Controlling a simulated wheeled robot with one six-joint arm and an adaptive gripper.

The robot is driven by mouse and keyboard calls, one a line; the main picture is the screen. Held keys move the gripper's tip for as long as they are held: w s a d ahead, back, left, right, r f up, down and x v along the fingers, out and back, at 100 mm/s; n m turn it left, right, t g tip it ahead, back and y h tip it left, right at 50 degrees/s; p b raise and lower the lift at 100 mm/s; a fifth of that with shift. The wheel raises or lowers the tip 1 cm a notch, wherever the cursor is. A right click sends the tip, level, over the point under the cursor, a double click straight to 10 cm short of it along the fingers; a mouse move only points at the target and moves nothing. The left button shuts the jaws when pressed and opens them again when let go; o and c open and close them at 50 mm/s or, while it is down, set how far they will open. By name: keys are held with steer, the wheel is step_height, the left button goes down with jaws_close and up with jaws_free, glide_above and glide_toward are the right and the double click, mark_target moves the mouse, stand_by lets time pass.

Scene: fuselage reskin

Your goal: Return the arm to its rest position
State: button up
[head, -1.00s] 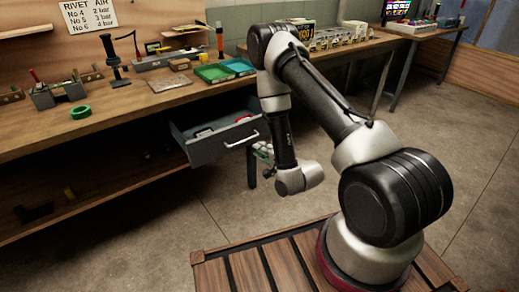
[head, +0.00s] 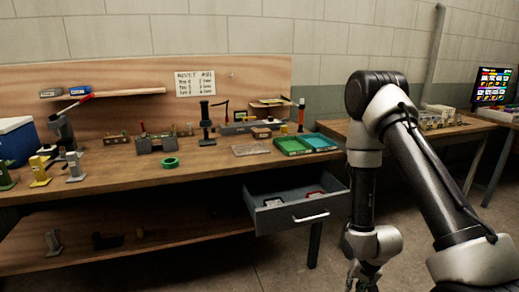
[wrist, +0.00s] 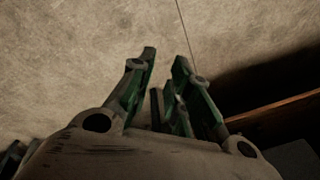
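My arm (head: 425,175) rises from the lower right of the head view to a black elbow. Its forearm hangs straight down from there to the wrist joint. My gripper (head: 366,283) hangs below the wrist at the bottom edge, partly cut off. In the wrist view my gripper (wrist: 165,58) points over bare concrete floor. Its two green and dark fingers stand apart with a gap at the tips, and I see nothing held between them. The arm's base is out of view.
An open grey drawer (head: 292,217) juts from under the workbench (head: 110,186), left of the forearm. Green trays (head: 305,144), a green tape ring (head: 171,162) and tools sit on the bench. A second table (head: 448,133) stands behind the arm. Floor below the gripper is clear.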

steer(key=s+d+r+n, duration=0.1)
steer(key=s+r, duration=0.4)
steer(key=r, duration=1)
steer(key=s+d+r+n+t, duration=0.1)
steer(key=s+r, duration=0.5)
steer(key=r, duration=0.9)
steer(key=s+d+r+n+t, duration=0.1)
steer(key=s+r, duration=0.5)
steer(key=r, duration=1)
steer(key=shift+d+n+h, duration=0.4)
steer(key=shift+d+n, duration=0.3)
steer(key=shift+d, duration=0.5)
steer(key=shift+w, duration=0.1)
